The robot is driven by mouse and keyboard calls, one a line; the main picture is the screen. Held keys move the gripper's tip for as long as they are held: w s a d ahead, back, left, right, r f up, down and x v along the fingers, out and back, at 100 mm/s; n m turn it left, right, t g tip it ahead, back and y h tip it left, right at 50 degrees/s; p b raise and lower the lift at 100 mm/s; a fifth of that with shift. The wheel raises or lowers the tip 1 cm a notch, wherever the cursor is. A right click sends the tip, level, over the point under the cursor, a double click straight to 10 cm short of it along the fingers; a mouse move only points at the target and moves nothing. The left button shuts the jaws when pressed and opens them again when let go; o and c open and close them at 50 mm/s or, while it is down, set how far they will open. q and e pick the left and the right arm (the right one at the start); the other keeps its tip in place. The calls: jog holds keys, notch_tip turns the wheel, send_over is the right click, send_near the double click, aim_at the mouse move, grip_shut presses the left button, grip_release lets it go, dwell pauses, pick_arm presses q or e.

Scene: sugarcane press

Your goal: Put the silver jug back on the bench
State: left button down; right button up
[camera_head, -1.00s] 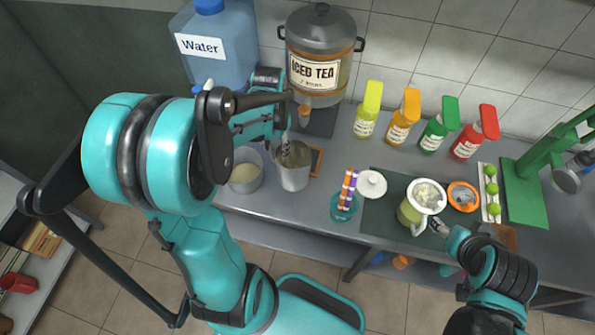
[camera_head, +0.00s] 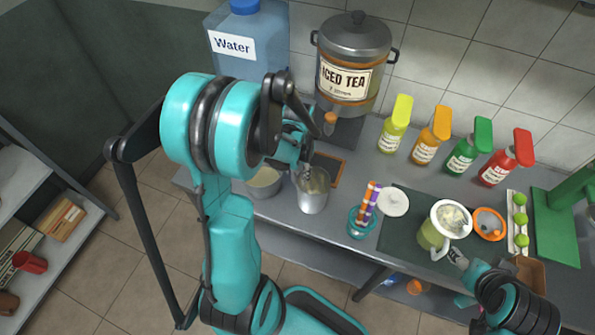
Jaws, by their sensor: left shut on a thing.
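The silver jug (camera_head: 313,192) is a metal cup-shaped vessel near the front edge of the grey bench (camera_head: 335,222), right of a pale-filled pot. My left gripper (camera_head: 304,172) is at the jug's back rim and shut on the jug. The jug looks upright; whether its base touches the bench I cannot tell. My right gripper (camera_head: 457,258) is beside the handle of a green jug with a white rim (camera_head: 433,236); its fingers are too small to tell open from shut.
The iced tea dispenser (camera_head: 345,80) and water bottle (camera_head: 247,45) stand behind. The pot (camera_head: 264,183) is close left of the jug. A small wooden-framed board (camera_head: 331,165), a teal cup with striped tubes (camera_head: 361,223) and a white lid (camera_head: 394,202) are to the right.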

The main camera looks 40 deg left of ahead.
pick_arm(q)
jog(key=c, duration=1.1)
grip_release()
jog(key=shift+f, duration=0.15)
jog(key=shift+c, duration=0.2)
jog(key=shift+r+p, duration=0.35)
jog(key=shift+r, duration=0.15)
notch_tip(320, 180, up, 11)
jog(key=p, duration=0.3)
jog(key=s+d+r+t, duration=0.3)
jog(key=d+r, duration=0.1)
jog(key=d, duration=0.2)
jog(key=s+d+r+t, duration=0.3)
jog(key=d+r+t, duration=0.1)
jog(key=d, duration=0.3)
jog(key=shift+s+d+n, duration=0.2)
jog(key=shift+d+n, duration=0.1)
